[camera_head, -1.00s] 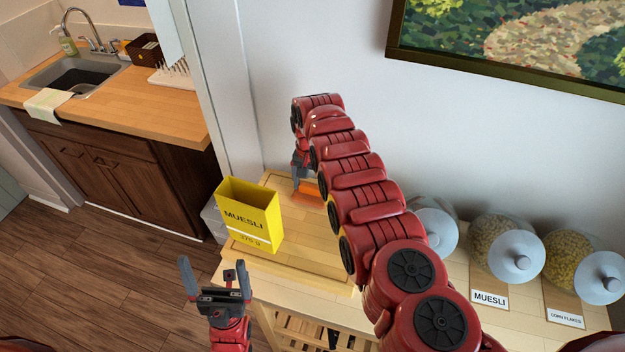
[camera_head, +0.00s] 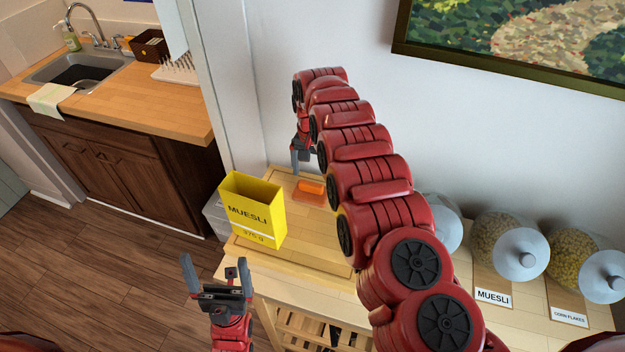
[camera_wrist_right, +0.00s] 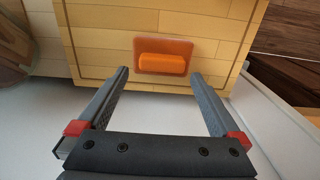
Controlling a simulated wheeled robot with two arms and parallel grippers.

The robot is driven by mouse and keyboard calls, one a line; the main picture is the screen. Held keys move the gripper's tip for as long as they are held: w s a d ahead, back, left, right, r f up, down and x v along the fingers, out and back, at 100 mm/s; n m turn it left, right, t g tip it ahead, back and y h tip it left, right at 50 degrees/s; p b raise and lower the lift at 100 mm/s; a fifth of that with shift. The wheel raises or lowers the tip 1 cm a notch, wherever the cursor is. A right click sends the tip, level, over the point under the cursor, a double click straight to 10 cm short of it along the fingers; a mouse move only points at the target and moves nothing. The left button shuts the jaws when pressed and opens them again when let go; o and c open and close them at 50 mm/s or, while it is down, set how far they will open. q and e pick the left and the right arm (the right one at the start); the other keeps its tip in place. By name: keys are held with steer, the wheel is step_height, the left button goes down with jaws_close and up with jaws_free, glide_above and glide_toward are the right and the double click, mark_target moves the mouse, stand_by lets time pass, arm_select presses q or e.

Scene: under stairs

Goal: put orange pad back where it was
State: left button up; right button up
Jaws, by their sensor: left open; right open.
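The orange pad (camera_head: 310,191) lies on the wooden board (camera_head: 310,252) near its back edge. It looks like a flat orange square with a thicker orange block on it, and it also shows in the right wrist view (camera_wrist_right: 163,56). My right gripper (camera_head: 300,168) is above the board's back edge, just left of the pad and apart from it. In the right wrist view its fingers (camera_wrist_right: 160,88) are spread, with nothing between them and the pad beyond the tips. My left gripper (camera_head: 217,279) is open and empty in front of the table's left corner.
A yellow muesli box (camera_head: 254,212) stands open on the board's left side. A wall stands close behind the table. My right arm crosses above the board.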

mark_target(312, 183)
step_height(312, 183, up, 8)
steer(key=b, duration=0.2)
steer(key=shift+b, duration=0.3)
